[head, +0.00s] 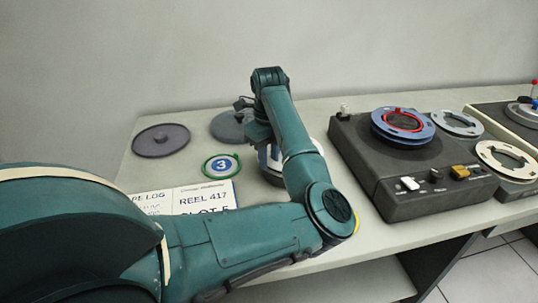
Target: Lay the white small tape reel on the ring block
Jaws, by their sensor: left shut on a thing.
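My left gripper (258,135) points down behind my own forearm, at the back middle of the table. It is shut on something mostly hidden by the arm. A white and blue round thing (266,157) shows just below the gripper, likely the white small tape reel. A dark round base shows under it; I cannot tell whether the two touch. I cannot make out the ring block for certain. A green ring around a blue disc marked 3 (222,164) lies to the left. My right gripper is not in view.
Two dark grey discs, one at the far left (161,140) and one behind the gripper (229,125), lie on the table. A paper log sheet (188,198) lies in front. A dark tape machine (400,165) with a blue reel (418,133) and pale reels (505,160) fills the right.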

